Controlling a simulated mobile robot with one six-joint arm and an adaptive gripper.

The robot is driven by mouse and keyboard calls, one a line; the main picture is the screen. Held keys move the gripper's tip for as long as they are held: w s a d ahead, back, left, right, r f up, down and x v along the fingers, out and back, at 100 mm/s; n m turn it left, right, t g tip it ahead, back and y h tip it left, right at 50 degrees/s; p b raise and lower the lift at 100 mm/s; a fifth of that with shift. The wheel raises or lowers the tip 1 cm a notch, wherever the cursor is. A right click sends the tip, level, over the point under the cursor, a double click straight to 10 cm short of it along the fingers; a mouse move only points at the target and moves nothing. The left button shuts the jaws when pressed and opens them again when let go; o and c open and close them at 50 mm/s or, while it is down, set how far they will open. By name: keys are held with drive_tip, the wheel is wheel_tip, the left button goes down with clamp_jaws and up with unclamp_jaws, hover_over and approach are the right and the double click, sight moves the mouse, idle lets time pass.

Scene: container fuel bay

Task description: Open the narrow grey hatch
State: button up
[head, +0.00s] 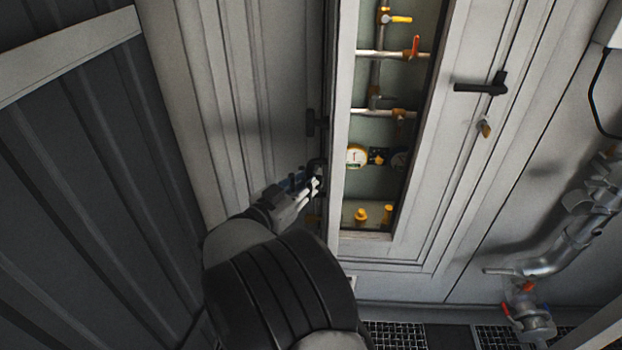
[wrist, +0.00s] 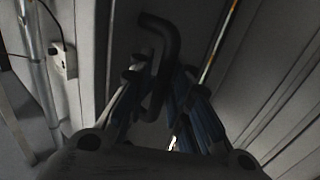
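A tall, narrow grey panel (head: 228,90) stands left of a recess with pipes; I take it to be the hatch, though its edges are not certain. A dark bent handle (wrist: 160,45) shows between my fingers in the wrist view. In the head view the handle (head: 317,166) is small and partly hidden by my gripper (head: 313,186). My gripper (wrist: 162,72) is open, its fingers on either side of the handle with a gap at the right. I cannot tell whether the left finger touches it. A second dark fitting (head: 316,122) sits above.
The recess (head: 372,185) holds pipes, yellow and red valve levers (head: 415,45) and a gauge (head: 356,156). To its right are a black lever handle (head: 482,86) and a brass padlock (head: 485,128). A metal pipe (head: 570,240) stands far right; a dark ribbed wall (head: 75,150) is left.

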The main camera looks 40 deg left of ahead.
drive_tip(key=shift+o, duration=1.1)
drive_tip(key=shift+w, duration=0.1)
drive_tip(key=s, duration=1.2)
drive_tip(key=shift+d, duration=0.45)
